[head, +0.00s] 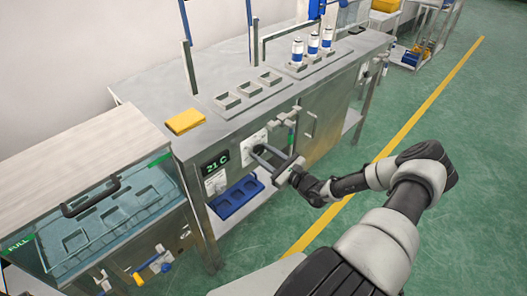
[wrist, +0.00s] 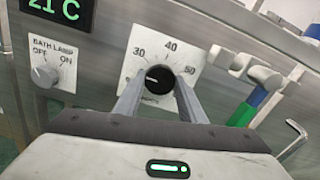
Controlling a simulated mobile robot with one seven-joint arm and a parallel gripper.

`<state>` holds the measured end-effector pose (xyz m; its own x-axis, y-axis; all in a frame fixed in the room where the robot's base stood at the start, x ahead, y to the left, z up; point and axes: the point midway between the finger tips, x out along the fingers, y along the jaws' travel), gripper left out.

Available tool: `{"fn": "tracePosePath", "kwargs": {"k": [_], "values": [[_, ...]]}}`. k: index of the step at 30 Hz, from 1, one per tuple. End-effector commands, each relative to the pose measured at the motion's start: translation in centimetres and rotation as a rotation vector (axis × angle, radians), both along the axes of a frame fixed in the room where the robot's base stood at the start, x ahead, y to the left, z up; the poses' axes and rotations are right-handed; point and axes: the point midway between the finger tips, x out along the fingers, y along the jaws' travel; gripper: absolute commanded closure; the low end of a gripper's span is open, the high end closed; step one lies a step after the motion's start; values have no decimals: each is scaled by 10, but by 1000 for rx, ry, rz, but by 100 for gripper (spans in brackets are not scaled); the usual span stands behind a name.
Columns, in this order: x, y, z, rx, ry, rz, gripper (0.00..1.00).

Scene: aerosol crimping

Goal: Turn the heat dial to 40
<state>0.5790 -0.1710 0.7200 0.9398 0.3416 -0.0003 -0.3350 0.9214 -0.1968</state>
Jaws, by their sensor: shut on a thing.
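The heat dial (wrist: 160,77) is a black round knob on a white square plate marked 30, 40 and 50. Its white pointer mark faces left, a little below the 30. My gripper (wrist: 160,86) is shut on the dial, one grey finger at each side. In the head view my gripper (head: 259,151) reaches the front of the steel bench at the dial plate (head: 251,143); the fingers hide the dial there. The display (wrist: 55,9) left of the dial reads 21 C; it also shows in the head view (head: 215,163).
A bath lamp switch (wrist: 45,75) sits left of the dial. A blue tray (head: 237,197) is below. A lidded glass bath (head: 100,213) stands left. The green floor at right is open.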

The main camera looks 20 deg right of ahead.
Motion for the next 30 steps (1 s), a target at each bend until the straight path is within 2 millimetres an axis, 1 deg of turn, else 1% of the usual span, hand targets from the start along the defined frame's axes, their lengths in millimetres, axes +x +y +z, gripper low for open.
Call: {"fn": "tracePosePath", "kwargs": {"k": [30], "values": [[-1,0,-1,905,331,-2,86]]}}
